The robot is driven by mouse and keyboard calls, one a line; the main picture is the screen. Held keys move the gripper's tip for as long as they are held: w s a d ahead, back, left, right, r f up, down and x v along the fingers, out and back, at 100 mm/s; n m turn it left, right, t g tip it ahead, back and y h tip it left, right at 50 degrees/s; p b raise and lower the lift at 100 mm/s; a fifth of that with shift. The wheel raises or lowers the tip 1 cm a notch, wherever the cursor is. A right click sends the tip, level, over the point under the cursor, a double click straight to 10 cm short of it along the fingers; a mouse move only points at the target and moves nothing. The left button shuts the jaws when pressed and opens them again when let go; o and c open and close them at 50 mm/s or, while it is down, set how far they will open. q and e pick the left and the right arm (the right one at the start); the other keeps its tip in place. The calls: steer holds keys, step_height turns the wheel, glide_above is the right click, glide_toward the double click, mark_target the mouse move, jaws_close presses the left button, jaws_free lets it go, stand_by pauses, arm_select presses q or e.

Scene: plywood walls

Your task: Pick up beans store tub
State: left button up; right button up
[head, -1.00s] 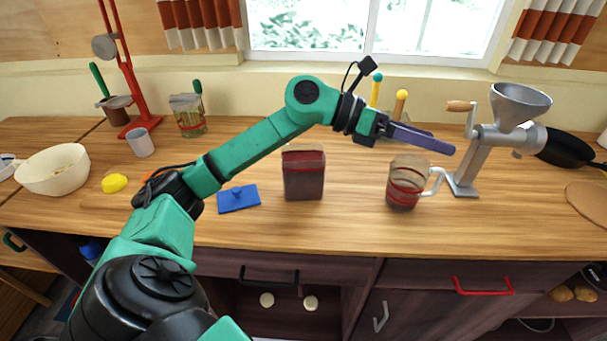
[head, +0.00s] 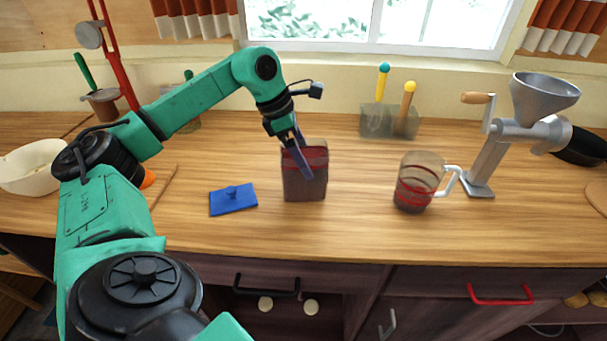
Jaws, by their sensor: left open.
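The beans store tub (head: 308,186) is a clear, box-shaped container of dark red beans, standing upright and without a lid on the wooden counter, in the middle of the head view. My left gripper (head: 300,158) points down at the tub's top left part. Its blue-purple fingers overlap the rim and upper front in the picture. It is open; I cannot tell whether a finger is inside the tub or touching it. My right gripper is not in view.
A glass measuring jug (head: 416,186) with red bands stands to the right, with a metal hand grinder (head: 505,130) beyond it. A clear block with two knobbed sticks (head: 378,120) stands behind. A white bowl (head: 28,168) is far left. Counter between tub and jug is clear.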

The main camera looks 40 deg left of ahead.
arm_select(q)
steer(key=x, duration=0.3)
steer(key=shift+d+r, duration=0.1)
steer(key=c, duration=1.3)
steer(key=shift+w+r, duration=0.1)
jaws_close()
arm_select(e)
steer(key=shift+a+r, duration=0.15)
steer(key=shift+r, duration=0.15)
